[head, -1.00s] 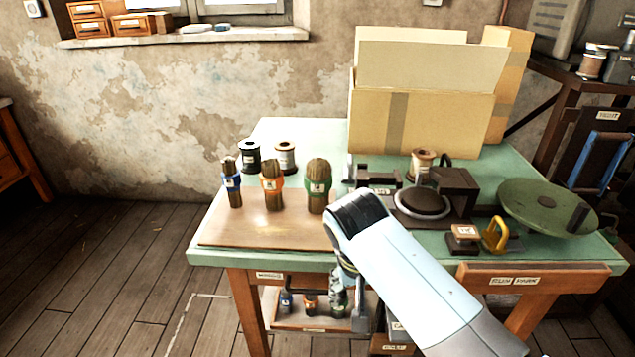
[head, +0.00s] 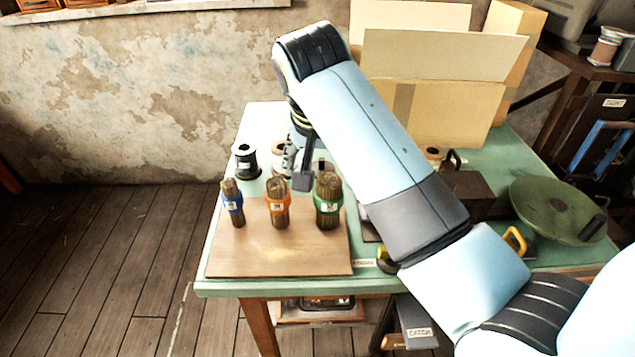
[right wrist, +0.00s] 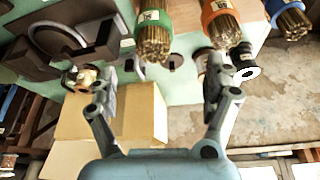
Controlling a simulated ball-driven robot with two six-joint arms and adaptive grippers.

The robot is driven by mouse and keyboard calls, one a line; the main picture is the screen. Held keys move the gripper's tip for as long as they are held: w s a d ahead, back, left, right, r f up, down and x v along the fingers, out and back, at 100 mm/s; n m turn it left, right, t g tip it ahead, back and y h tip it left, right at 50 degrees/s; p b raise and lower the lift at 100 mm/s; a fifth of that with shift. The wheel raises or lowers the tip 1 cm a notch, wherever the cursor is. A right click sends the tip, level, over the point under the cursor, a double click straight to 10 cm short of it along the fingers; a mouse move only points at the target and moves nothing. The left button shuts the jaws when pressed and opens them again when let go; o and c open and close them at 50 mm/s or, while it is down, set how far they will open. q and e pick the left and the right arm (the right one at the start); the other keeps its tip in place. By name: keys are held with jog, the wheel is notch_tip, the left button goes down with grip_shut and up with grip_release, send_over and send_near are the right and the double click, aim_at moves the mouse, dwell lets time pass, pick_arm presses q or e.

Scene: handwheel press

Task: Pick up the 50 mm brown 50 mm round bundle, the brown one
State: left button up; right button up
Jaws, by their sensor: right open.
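Three brown bristle bundles stand upright in a row on the wooden board (head: 280,258). The slimmest has a blue band (head: 232,203), the middle one an orange band (head: 278,203), and the thickest a green band (head: 328,203). Their tags are too small to read, so I cannot tell which is 50 mm. My right gripper (head: 300,165) is open and empty, just behind the orange and green bundles. In the right wrist view, the green-banded (right wrist: 154,35), orange-banded (right wrist: 222,25) and blue-banded (right wrist: 290,18) bundles lie beyond the open fingers (right wrist: 160,90). My left gripper is out of view.
A black spool (head: 245,162) stands behind the blue-banded bundle, and another spool (head: 279,155) is partly hidden by my gripper. Cardboard boxes (head: 440,100) stand at the back. A green round dish (head: 555,208) is at the right. The board's front is clear.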

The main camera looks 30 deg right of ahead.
aim_at(329, 181)
jog(key=f, duration=0.1)
jog(key=d+f, duration=0.1)
jog(key=f, duration=0.1)
jog(key=shift+d+f, duration=0.15)
jog(key=shift+f, duration=0.1)
jog(key=shift+w+f, duration=0.25)
jog(key=shift+f, duration=0.05)
jog(key=x, duration=0.2)
jog(key=p+x, duration=0.1)
jog(key=x, duration=0.1)
jog(key=shift+w+d+f, duration=0.1)
jog(key=shift+d+f, duration=0.05)
jog(key=shift+d, duration=0.3)
jog(key=shift+w+f, duration=0.1)
jog(key=shift+f, duration=0.2)
jog(key=c, duration=1.3)
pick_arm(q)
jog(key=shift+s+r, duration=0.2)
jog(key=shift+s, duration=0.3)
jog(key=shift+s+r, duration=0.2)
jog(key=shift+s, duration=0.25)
pick_arm(e)
jog(key=shift+c, duration=0.2)
jog(key=shift+r, duration=0.15)
